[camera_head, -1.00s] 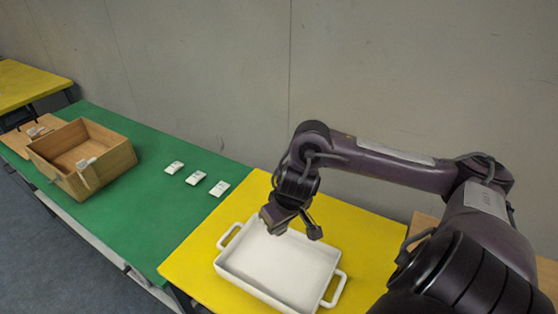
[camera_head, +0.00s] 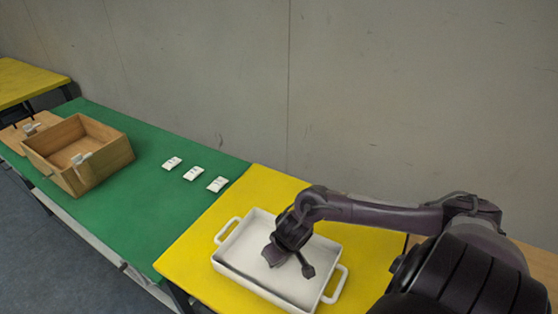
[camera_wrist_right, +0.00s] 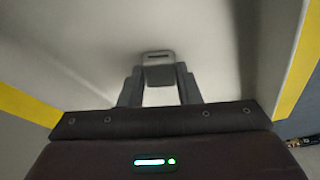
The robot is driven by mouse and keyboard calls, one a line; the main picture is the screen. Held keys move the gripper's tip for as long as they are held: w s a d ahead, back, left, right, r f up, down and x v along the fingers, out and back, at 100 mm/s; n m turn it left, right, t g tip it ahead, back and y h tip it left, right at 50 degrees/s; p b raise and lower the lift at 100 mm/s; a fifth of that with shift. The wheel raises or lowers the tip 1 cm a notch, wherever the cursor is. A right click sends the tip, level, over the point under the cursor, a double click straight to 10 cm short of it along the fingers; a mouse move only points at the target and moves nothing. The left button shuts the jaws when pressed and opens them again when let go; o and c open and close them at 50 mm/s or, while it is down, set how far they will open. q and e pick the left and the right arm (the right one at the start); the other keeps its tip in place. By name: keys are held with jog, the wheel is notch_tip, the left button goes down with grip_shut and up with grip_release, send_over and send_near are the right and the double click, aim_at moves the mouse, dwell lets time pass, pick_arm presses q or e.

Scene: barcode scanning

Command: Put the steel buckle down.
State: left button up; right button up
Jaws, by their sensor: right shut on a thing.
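The steel buckle (camera_wrist_right: 157,55) is a small grey piece with a dark slot, at the fingertips of my right gripper (camera_wrist_right: 159,76) in the right wrist view. My right gripper is shut on it, with the pale floor of the white tray behind. In the head view my right gripper (camera_head: 288,266) points down inside the outline of the white tray (camera_head: 243,282). The buckle cannot be made out there. I cannot tell whether the buckle touches the tray floor. My left gripper is not in view.
The white two-handled tray stands on a yellow table top (camera_head: 200,255). Left of it, a green table (camera_head: 130,215) bears several small white items (camera_head: 193,173) and a wooden box (camera_head: 110,158). A grey wall runs behind.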

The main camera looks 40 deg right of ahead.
jog(key=shift+f, duration=0.1)
jog(key=o, duration=1)
jog(key=shift+c, duration=0.2)
jog(key=p+v, duration=0.2)
jog(key=v, duration=1)
